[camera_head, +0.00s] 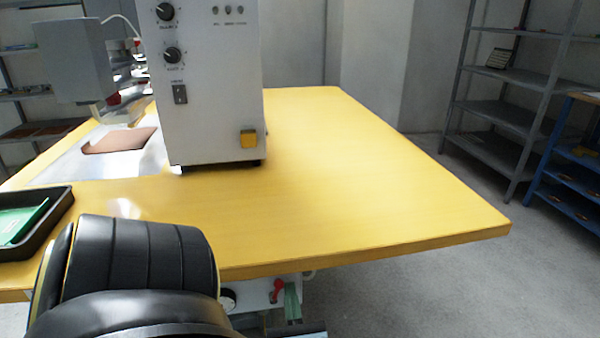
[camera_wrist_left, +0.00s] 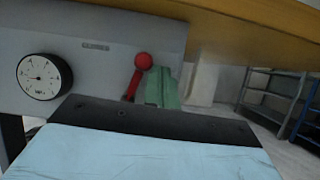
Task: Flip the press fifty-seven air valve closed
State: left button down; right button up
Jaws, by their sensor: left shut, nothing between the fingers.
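The air valve has a red handle (camera_head: 276,290) and sits on a grey panel below the front edge of the yellow table. In the left wrist view the red handle (camera_wrist_left: 134,82) slants, with its round red knob at the top, beside a pale green part (camera_wrist_left: 165,88). My left gripper (camera_head: 300,331) shows only as a dark edge at the bottom of the head view, just below the valve. In the left wrist view my gripper (camera_wrist_left: 150,140) fills the bottom, shut and empty, in front of the panel. Whether it touches the handle cannot be told. My right gripper is out of view.
A round gauge (camera_wrist_left: 44,76) is left of the valve on the panel (camera_wrist_left: 100,28). The yellow table (camera_head: 370,190) overhangs it. A white press cabinet (camera_head: 205,90) and a black tray (camera_head: 62,208) stand on top. Floor (camera_head: 440,290) to the right is clear; shelves (camera_head: 510,115) stand behind.

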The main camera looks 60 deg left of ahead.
pick_arm(q)
jog(key=shift+s+a+r, duration=0.1)
jog(key=shift+s+r, duration=0.1)
dwell(0.3)
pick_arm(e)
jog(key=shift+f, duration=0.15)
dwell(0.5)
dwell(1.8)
